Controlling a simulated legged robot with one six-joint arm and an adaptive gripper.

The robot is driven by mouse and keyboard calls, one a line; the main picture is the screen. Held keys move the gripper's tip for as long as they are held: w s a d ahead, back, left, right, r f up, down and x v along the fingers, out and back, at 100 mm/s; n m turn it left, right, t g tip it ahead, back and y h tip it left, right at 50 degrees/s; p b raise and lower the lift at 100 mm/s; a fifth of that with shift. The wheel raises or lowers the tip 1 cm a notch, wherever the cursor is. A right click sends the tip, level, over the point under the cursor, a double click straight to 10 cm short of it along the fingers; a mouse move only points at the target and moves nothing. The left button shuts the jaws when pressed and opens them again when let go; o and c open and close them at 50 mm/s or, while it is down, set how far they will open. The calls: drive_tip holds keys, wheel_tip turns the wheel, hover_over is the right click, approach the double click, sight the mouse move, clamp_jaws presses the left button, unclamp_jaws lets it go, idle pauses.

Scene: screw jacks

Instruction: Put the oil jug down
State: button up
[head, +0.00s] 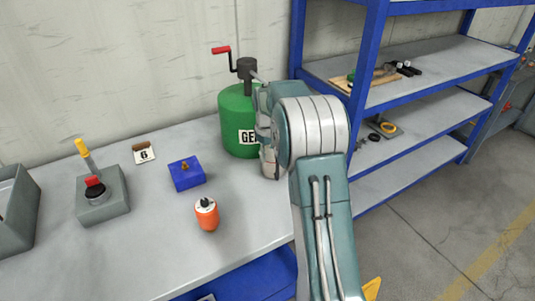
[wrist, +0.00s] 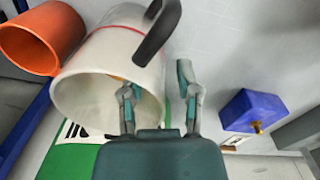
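In the head view only a pale part (head: 268,161) shows below my gripper, beside the green drum (head: 238,115); my wrist hides the rest. My gripper (wrist: 158,100) is at the jug's side. The handle rises beyond the fingertips. Whether the jug's base touches the bench is hidden.
The green drum has a red crank. On the bench (head: 140,245) stand a blue box (head: 187,173), an orange can (head: 207,213) and a grey lever box (head: 101,195). A blue-framed shelf (head: 430,80) is at right. An orange cylinder (wrist: 42,38) is beside the jug in the wrist view.

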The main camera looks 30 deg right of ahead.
wheel_tip(320, 180, up, 12)
drive_tip(key=s+a+r+t, duration=0.1)
drive_tip(key=s+a+r, duration=0.5)
drive_tip(key=s+a+r+m+t, duration=0.25)
drive_tip(key=s+a, duration=0.35)
drive_tip(key=s, duration=0.5)
drive_tip(key=s+a+f+t, duration=0.1)
drive_tip(key=s+a+f, duration=0.1)
drive_tip(key=s, duration=0.6)
drive_tip(key=s+a+f+m+t, duration=0.1)
drive_tip(key=s+a+f, duration=0.2)
drive_tip(key=s, duration=0.4)
drive_tip(key=shift+s+a+f, duration=0.25)
drive_tip(key=shift+s+f, duration=0.15)
